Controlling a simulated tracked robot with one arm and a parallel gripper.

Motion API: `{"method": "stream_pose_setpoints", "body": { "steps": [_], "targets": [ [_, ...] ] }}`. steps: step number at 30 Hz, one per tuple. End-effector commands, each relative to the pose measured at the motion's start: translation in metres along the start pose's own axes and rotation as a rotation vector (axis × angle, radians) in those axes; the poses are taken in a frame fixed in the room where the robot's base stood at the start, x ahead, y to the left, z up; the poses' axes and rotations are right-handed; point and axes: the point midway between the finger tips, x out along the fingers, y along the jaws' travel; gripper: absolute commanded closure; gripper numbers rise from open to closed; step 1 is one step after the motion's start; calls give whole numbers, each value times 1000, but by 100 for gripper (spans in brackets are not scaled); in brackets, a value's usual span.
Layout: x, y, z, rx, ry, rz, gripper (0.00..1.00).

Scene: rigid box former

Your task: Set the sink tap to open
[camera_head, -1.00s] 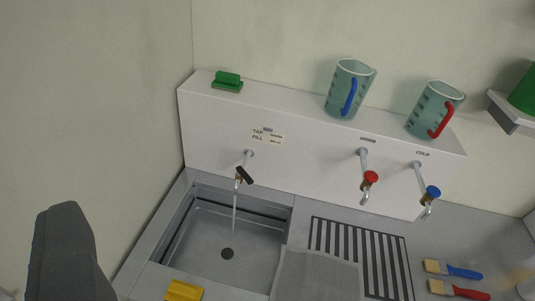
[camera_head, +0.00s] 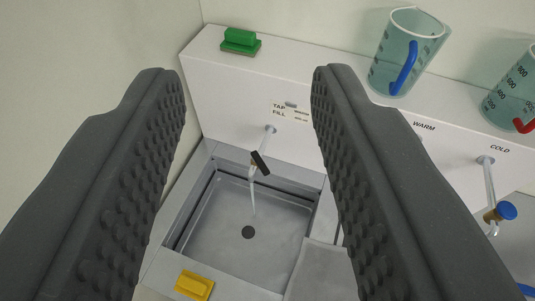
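The sink tap (camera_head: 259,163) sticks out from the white panel above the sink, under a label reading "TAP FILL". It has a black lever handle, tilted, and a thin pale stream shows from its spout down towards the drain. The grey sink basin (camera_head: 205,236) lies below it with a round dark drain. My gripper (camera_head: 247,85) is open and empty, its two dark, studded fingers wide apart at left and right. The tap shows in the gap between them, farther off and untouched.
A green block (camera_head: 240,40) and measuring jugs (camera_head: 408,50) stand on the panel's ledge. A blue-knobbed cold tap (camera_head: 503,211) is at right. The right finger hides the warm tap. A yellow block (camera_head: 194,285) lies at the sink's front edge.

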Motion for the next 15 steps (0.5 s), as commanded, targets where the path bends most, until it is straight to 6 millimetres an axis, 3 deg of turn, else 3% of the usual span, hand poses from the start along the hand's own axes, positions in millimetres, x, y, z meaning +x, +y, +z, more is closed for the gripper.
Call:
{"method": "stream_pose_setpoints", "body": {
  "steps": [8,13,15],
  "targets": [
    [13,0,-4,-11,-31,-2,62],
    [50,-1,-7,-42,-125,-9,62],
    [69,11,-4,-57,-177,-15,62]
  ]
}}
